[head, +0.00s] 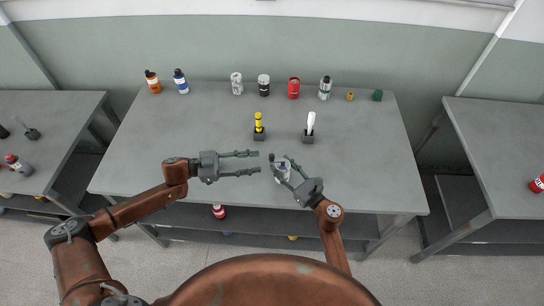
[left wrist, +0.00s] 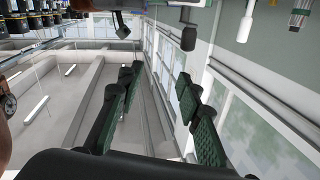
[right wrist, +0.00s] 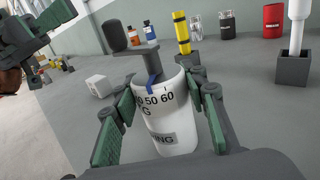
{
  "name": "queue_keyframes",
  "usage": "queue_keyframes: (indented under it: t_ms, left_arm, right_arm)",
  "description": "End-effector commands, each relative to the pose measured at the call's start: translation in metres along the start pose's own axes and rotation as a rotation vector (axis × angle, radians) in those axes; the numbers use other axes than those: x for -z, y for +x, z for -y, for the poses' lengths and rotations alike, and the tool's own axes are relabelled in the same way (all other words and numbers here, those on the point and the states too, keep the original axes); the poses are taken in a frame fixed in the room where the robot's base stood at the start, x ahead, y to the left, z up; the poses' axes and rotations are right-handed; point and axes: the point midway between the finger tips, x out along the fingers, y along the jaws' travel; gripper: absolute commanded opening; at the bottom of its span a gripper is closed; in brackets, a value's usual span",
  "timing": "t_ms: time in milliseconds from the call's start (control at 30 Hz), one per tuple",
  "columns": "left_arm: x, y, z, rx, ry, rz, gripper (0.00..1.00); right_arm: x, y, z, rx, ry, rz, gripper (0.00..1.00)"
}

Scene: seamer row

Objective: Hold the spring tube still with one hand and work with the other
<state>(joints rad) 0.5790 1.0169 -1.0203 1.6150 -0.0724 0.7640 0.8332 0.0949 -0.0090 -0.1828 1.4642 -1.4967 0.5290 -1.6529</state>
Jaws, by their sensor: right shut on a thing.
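The spring tube (right wrist: 165,115) is a white cup-like cylinder with black numbers and a partly hidden label.
A yellow item (head: 259,119) and a white item (head: 310,120) stand in dark holders behind the tube. Several bottles and cans, including a red can (head: 294,88), line the back edge. A small white block (right wrist: 98,85) lies on the grey table (head: 370,150). The table's right side is clear.

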Motion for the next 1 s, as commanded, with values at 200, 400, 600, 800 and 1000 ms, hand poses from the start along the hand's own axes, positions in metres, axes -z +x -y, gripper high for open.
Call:
queue_keyframes:
  t_ms: [200, 400, 600, 800, 1000]
  left_arm:
    - [-0.031, -0.038, 0.008, 0.154, -0.159, 0.010, 0.33]
    - [-0.037, -0.034, 0.012, 0.183, -0.188, 0.011, 0.33]
    - [-0.037, 0.001, 0.018, 0.180, -0.187, 0.009, 0.33]
    - [-0.038, 0.039, 0.025, 0.180, -0.186, 0.011, 0.33]
    - [-0.040, 0.065, 0.029, 0.181, -0.187, 0.012, 0.33]
  right_arm:
    - [0.000, 0.000, 0.000, 0.000, 0.000, 0.000, 0.11]
    - [0.000, 0.000, 0.000, 0.000, 0.000, 0.000, 0.11]
    - [0.000, 0.000, 0.000, 0.000, 0.000, 0.000, 0.11]
    - [0.000, 0.000, 0.000, 0.000, 0.000, 0.000, 0.11]
    - [0.000, 0.000, 0.000, 0.000, 0.000, 0.000, 0.11]
